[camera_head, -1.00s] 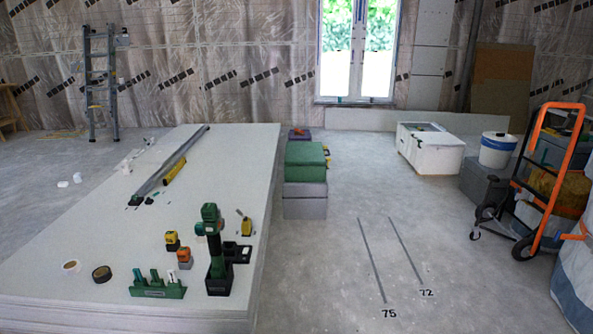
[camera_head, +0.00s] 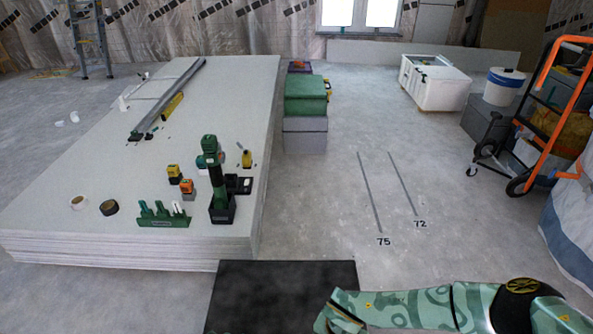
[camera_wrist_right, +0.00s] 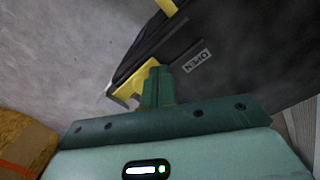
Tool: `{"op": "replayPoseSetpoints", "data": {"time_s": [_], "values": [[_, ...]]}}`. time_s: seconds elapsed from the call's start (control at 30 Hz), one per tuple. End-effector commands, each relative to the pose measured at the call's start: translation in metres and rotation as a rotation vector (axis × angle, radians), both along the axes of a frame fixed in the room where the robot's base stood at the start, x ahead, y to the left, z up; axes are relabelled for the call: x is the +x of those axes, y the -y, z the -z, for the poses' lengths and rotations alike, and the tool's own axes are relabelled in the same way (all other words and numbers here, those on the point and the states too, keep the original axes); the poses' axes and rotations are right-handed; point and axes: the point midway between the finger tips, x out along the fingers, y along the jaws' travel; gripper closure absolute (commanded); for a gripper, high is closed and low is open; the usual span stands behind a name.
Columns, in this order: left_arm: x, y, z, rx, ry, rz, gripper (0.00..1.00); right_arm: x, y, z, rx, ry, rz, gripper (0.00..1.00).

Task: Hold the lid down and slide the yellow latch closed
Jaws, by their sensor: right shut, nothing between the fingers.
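A black lid (camera_head: 282,285) shows at the bottom edge of the head view; its near part is cut off. In the right wrist view the black lid (camera_wrist_right: 235,55) fills the upper right, with a white label (camera_wrist_right: 196,62) that seems to read OPEN. A yellow part (camera_wrist_right: 128,80), which looks like the latch, sits at the lid's edge. A second yellow piece (camera_wrist_right: 168,6) shows at the top. My right gripper (camera_wrist_right: 157,78) is shut and empty, its green fingers right beside the yellow part; I cannot tell whether they touch. My left gripper is not in view.
A stack of white panels (camera_head: 120,248) with tools on top stands left of the lid. A green case (camera_head: 305,90) on a grey box stands behind. An orange hand truck (camera_head: 548,100) stands at the right. The floor between them is mostly clear.

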Motion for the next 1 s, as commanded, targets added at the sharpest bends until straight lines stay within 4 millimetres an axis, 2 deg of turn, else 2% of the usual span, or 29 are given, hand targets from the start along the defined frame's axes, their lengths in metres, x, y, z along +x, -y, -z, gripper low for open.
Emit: {"op": "replayPoseSetpoints", "data": {"time_s": [0.03,0.23,0.6,0.87,1.0], "values": [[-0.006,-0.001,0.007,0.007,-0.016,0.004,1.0,0.0,0.0,0.001,0.0,-0.001,0.0,1.0],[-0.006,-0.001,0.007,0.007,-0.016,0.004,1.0,0.0,-0.004,0.001,0.0,-0.001,0.0,1.0],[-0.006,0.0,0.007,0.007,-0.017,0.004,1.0,0.0,-0.026,0.001,0.0,-0.001,-0.001,1.0],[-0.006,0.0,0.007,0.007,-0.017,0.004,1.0,0.0,-0.035,0.001,0.0,-0.001,0.0,1.0],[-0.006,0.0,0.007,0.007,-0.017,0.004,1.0,0.001,-0.036,-0.006,0.001,0.001,-0.001,1.0]]}}
